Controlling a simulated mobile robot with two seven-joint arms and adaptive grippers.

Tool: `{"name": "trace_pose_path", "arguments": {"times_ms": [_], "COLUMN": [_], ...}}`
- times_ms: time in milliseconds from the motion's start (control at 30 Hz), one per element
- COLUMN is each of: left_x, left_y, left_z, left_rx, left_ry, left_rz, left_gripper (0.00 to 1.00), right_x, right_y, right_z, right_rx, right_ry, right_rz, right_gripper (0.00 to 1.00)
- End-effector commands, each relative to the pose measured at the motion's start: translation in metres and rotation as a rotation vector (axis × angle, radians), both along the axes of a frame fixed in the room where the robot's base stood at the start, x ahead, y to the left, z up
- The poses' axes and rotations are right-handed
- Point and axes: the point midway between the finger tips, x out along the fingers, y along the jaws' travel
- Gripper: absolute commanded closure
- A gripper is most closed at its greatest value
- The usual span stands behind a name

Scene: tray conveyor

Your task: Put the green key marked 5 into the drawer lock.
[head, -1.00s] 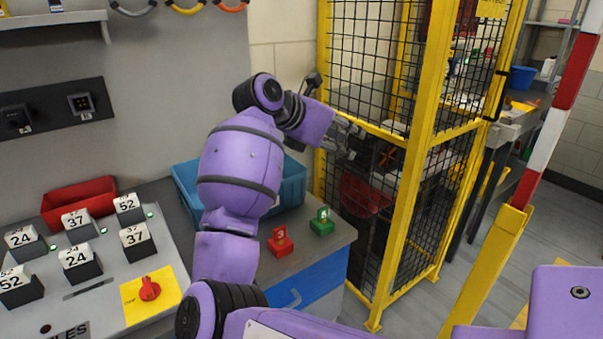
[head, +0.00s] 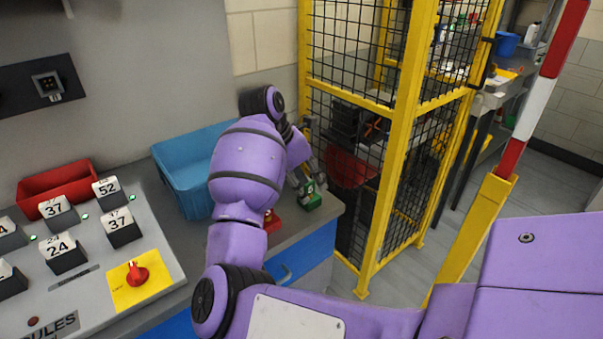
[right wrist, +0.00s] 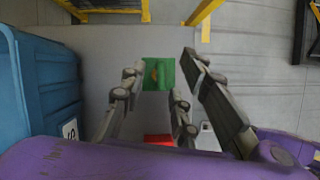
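The green key (head: 311,201) stands on the grey counter near its right front corner; its number is not readable now. My right gripper (head: 303,178) is just above it, fingers pointing down. In the right wrist view the green key (right wrist: 158,73) shows between the open fingers (right wrist: 163,85), with gaps on both sides. A red key (head: 271,221) stands beside it, partly hidden by my right arm. My left gripper is not in view.
A blue bin (head: 176,178) stands behind my right arm, close to the gripper's side. A yellow-framed mesh cage (head: 390,170) rises right of the counter. A panel with number blocks and a red knob (head: 137,273) is at left, before a red bin (head: 36,188).

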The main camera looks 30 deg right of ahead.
Motion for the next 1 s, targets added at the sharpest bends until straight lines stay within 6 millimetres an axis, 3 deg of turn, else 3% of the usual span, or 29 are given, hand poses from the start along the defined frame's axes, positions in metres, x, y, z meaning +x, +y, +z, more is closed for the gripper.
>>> {"name": "trace_pose_path", "arguments": {"times_ms": [333, 567, 1000], "left_x": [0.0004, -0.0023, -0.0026], "left_y": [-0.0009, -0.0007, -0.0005], "left_z": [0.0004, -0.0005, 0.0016], "left_rx": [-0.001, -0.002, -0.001], "left_ry": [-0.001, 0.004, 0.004], "left_rz": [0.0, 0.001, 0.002], "left_gripper": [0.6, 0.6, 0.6], "right_x": [-0.0003, -0.0003, 0.0006], "right_y": [-0.0023, -0.0022, -0.0022], "right_z": [-0.0044, -0.004, 0.0019], "right_rx": [-0.001, -0.001, -0.002], "right_ry": [0.0, 0.0, -0.004], "right_rz": [0.0, 0.0, 0.001], "right_gripper": [0.71, 1.0, 1.0]}}
